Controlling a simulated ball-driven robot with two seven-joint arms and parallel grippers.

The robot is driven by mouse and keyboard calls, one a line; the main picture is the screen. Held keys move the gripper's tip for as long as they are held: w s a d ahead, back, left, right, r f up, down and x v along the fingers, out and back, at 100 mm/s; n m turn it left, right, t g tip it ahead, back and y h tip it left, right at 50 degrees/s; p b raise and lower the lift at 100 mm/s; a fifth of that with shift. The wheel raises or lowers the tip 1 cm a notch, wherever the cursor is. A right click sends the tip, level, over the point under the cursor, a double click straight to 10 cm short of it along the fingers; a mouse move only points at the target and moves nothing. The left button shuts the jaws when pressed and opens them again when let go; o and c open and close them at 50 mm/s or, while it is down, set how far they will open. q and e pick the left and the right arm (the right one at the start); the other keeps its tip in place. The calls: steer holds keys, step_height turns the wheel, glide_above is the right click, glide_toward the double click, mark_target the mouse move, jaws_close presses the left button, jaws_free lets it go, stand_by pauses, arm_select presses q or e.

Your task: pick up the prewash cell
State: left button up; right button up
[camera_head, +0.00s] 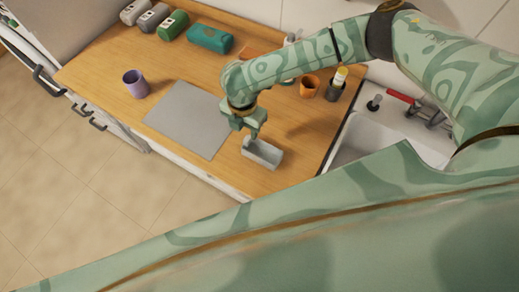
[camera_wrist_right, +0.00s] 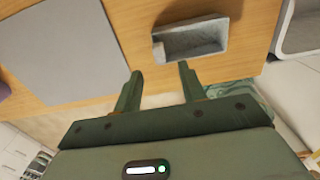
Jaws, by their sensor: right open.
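A small grey open-topped box (camera_head: 260,158) stands on the wooden counter near its front edge. I take it for the prewash cell, though no label shows. My right gripper (camera_head: 257,135) is just behind and above the box in the head view, its jaws apart. In the right wrist view the box (camera_wrist_right: 192,53) lies beyond the two open fingertips (camera_wrist_right: 160,76), a little to the right of the gap. Nothing is between the fingers. My left gripper is not in view.
A flat grey mat (camera_head: 187,118) lies left of the box. A purple cup (camera_head: 136,86), an orange cup (camera_head: 309,87) and a dark holder (camera_head: 335,91) stand on the counter (camera_head: 105,75). A white sink (camera_head: 372,135) is at the right. Bare wood surrounds the box.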

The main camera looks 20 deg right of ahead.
mark_target(247, 138)
step_height(247, 138, down, 4)
steer(key=shift+w+d+f, duration=0.15)
step_height(247, 138, down, 4)
steer(key=shift+f+b, duration=0.1)
steer(key=shift+b, duration=0.35)
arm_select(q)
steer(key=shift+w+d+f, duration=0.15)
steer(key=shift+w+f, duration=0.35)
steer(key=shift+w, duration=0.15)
arm_select(e)
jaws_close()
